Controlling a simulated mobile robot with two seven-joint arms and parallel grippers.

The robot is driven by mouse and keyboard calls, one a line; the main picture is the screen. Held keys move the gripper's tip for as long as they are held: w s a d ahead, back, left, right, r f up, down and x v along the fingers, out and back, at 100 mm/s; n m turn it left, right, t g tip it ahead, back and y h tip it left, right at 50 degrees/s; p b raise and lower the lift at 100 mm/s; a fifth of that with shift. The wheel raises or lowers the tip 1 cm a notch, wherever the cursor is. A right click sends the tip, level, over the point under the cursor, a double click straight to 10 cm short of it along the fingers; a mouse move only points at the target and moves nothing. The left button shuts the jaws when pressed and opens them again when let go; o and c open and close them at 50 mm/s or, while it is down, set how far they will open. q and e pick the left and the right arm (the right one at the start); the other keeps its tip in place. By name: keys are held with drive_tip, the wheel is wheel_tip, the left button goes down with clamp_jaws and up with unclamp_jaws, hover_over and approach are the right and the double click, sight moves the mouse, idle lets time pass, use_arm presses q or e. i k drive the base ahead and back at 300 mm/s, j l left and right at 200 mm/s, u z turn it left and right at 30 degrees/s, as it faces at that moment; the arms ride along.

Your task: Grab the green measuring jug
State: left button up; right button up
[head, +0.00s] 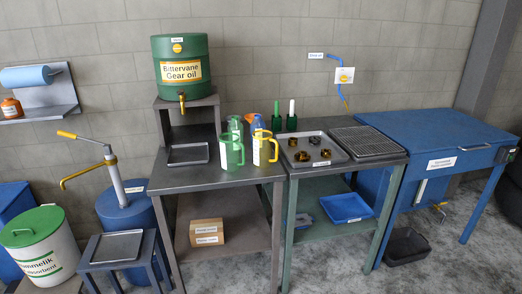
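A green measuring jug (231,152) stands upright near the front edge of the grey workbench (190,180), left of a yellow jug (264,150). It has a handle on its right side and a pale label. A second green vessel (235,124) shows partly behind it; I cannot tell its exact kind. Neither of my grippers is in the head view.
A green gear oil drum (181,68) stands on a stand at the back of the bench. A tray with several dark parts (309,151) lies to the right. An orange bottle (249,117) and a blue bottle (257,125) stand behind the jugs. The bench's front left is clear.

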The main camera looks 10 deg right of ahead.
sight(229, 142)
drive_tip(key=i+l+u, duration=0.65)
drive_tip(key=l, duration=0.25)
drive_tip(key=i, duration=0.1)
